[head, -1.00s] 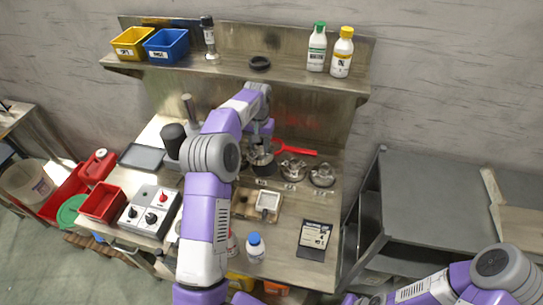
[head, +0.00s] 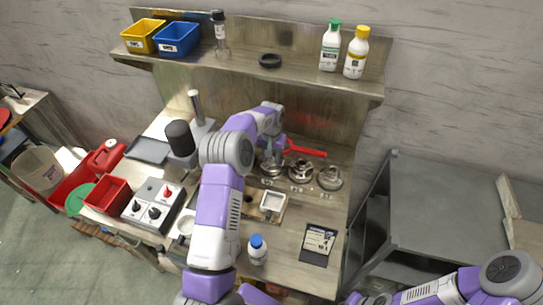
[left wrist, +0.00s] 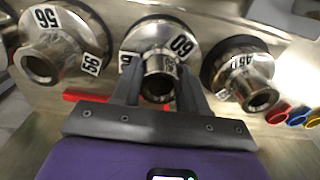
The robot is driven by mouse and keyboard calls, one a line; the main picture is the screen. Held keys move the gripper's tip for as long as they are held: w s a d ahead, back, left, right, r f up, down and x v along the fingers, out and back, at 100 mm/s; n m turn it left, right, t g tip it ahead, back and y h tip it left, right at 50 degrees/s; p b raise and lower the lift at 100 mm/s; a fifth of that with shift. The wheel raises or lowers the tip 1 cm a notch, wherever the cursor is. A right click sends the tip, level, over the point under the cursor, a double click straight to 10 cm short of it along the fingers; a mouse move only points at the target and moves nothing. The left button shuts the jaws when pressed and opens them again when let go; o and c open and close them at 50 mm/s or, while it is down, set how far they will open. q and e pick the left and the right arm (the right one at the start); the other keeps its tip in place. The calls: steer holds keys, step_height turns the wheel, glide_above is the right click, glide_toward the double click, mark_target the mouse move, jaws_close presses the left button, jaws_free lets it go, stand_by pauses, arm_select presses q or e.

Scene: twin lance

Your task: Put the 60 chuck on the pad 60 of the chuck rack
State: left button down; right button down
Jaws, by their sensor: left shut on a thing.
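The 60 chuck (left wrist: 185,42) is a shiny metal flanged piece with a white "60" label. In the left wrist view my left gripper (left wrist: 158,82) is shut on its narrow neck. The chuck is over a dark round pad (left wrist: 148,20), partly hidden beneath it; I cannot tell whether they touch. In the head view the 60 chuck (head: 270,168) is at the back of the bench, below my left gripper (head: 271,146). The 56 chuck (left wrist: 50,45) and the 45 chuck (left wrist: 243,72) sit either side in the wrist view. My right gripper is not in view.
Two metal chucks (head: 300,171) stand close to the right in the head view. A red-handled tool (head: 308,152) lies behind them. A tall black-topped device (head: 180,138) stands left of my arm. The shelf (head: 300,80) overhangs the back.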

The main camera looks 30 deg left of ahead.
arm_select(q)
steer(key=shift+f, duration=0.1)
steer(key=c, duration=0.6)
jaws_free()
steer(key=shift+r, duration=0.4)
step_height(320, 180, up, 12)
steer(key=shift+f+p, duration=0.25)
steer(key=shift+p, duration=0.1)
steer(key=shift+f, duration=0.1)
